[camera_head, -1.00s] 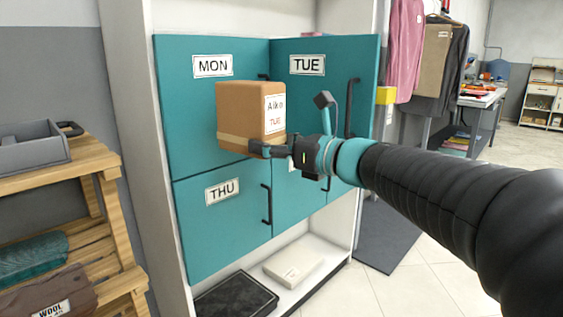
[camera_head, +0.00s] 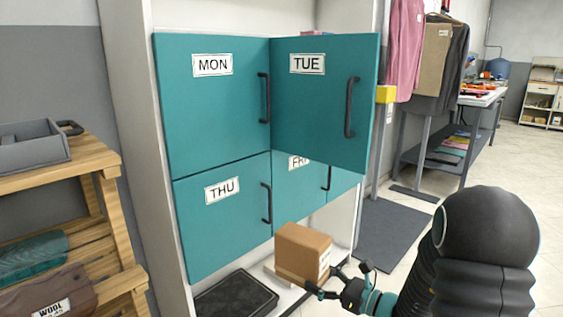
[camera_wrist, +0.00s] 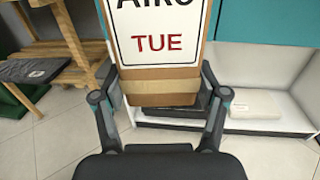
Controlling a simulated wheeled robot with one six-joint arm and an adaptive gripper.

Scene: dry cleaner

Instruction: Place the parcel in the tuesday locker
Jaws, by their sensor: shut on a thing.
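The brown parcel (camera_head: 302,253) has a tape band and a white label reading "TUE", which fills the top of the wrist view (camera_wrist: 158,40). My gripper (camera_head: 328,283) is shut on the parcel, with a finger at each side in the wrist view (camera_wrist: 160,92). It holds the parcel low, in front of the locker's bottom shelf. The teal Tuesday locker door (camera_head: 318,100), marked "TUE", stands swung outward at upper right, partly covering the "FRI" door below. The inside of the Tuesday compartment is hidden behind its door.
The Monday door (camera_head: 215,110) and Thursday door (camera_head: 222,225) look shut. A dark flat case (camera_head: 236,295) lies on the bottom shelf, with a white box (camera_wrist: 255,105) nearby. A wooden rack (camera_head: 110,210) stands left. Open floor lies right, with a grey mat (camera_head: 390,228).

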